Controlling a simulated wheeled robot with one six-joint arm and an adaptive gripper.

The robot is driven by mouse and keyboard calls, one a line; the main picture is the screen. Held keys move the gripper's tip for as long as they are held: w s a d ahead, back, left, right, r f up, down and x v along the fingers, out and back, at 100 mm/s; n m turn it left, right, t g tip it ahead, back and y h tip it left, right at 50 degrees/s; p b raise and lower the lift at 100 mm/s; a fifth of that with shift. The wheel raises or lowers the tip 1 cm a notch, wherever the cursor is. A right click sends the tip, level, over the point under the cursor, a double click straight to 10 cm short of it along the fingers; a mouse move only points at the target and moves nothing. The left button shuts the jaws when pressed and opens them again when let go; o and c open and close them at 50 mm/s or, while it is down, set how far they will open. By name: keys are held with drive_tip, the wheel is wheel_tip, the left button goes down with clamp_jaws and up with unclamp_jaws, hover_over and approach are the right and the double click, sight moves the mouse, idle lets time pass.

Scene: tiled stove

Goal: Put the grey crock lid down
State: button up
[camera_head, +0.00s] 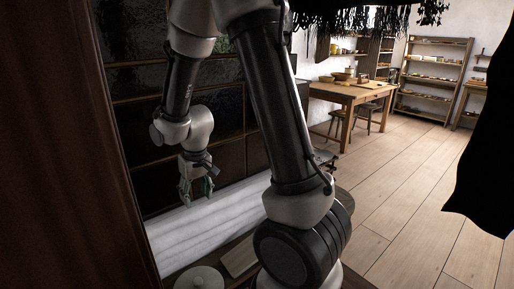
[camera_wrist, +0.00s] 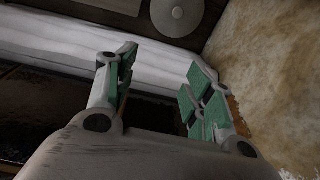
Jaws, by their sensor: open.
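A round, pale grey lid with a small central knob, which looks like the crock lid (camera_head: 199,278), lies flat at the bottom of the head view, partly cut off by its edge. It also shows at the top of the wrist view (camera_wrist: 177,14), lying on a dark wooden surface. My gripper (camera_head: 197,194) hangs over the white padded bench strip, well apart from the lid. In the wrist view my gripper (camera_wrist: 160,62) has its green-padded fingers spread with nothing between them. No crock is identifiable.
The white padded strip (camera_head: 215,215) runs along the dark tiled stove wall (camera_head: 160,195). A light flat board (camera_head: 240,257) lies right of the lid. A dark wooden panel (camera_head: 60,150) fills the left side. A wooden table (camera_head: 350,92) and open floor (camera_head: 410,190) lie beyond.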

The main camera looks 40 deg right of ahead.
drive_tip(key=s+d+r, duration=0.2)
drive_tip(key=s+r, duration=0.2)
drive_tip(key=r, duration=0.2)
drive_tip(key=s+d+r+t, duration=0.1)
drive_tip(key=s+d+r, duration=0.1)
drive_tip(key=r, duration=0.5)
drive_tip(key=shift+s+d+r, duration=0.3)
drive_tip(key=shift+s, duration=0.6)
drive_tip(key=shift+o, duration=0.5)
drive_tip(key=s+d+r, duration=0.1)
drive_tip(key=s+r, duration=0.2)
drive_tip(key=s, duration=0.3)
drive_tip(key=s+d+r+t, duration=0.1)
drive_tip(key=s+d+r, duration=0.1)
drive_tip(key=s+r, duration=0.2)
drive_tip(key=shift+s, duration=1.3)
drive_tip(key=shift+c, duration=0.3)
drive_tip(key=c, duration=0.3)
drive_tip(key=shift+d, duration=0.2)
drive_tip(key=shift+c, duration=0.5)
